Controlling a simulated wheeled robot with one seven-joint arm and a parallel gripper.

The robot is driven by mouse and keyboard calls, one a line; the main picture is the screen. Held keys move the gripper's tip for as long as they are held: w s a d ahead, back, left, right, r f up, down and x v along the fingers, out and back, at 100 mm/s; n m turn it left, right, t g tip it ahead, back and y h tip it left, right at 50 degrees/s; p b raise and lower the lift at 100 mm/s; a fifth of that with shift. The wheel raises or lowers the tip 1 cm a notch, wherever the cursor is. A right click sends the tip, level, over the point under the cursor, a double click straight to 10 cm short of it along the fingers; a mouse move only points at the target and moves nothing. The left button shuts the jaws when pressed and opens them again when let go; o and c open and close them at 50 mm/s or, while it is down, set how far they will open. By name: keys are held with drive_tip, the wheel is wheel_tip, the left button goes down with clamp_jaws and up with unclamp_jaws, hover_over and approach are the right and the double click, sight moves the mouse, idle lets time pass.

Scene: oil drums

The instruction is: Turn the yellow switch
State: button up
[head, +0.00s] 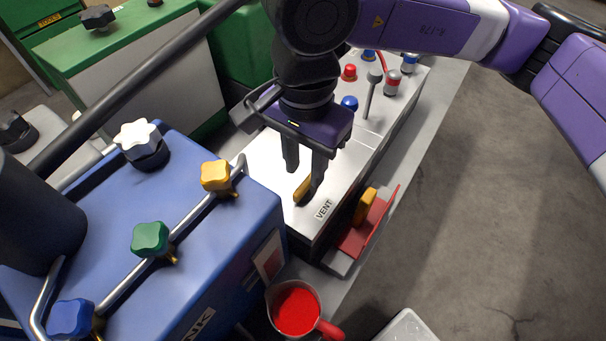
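The yellow switch (301,190) is a small elongated lever on the white top of a control box (270,165), beside a label reading VENT. My gripper (303,181) points down over it from above. Its two dark fingers are apart, one at the left and one at the right. The right finger overlaps the switch's right side in the picture. I cannot tell whether either finger touches the switch.
Red and blue buttons and a thin lever (372,95) stand farther back on the box. A blue tank (215,260) with a yellow knob (216,176) is at left. A yellow handle (365,205) on a red bracket and a red-filled mug (296,308) are in front.

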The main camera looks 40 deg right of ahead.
sight(305, 183)
drive_tip(key=shift+f, duration=2.05)
clamp_jaws()
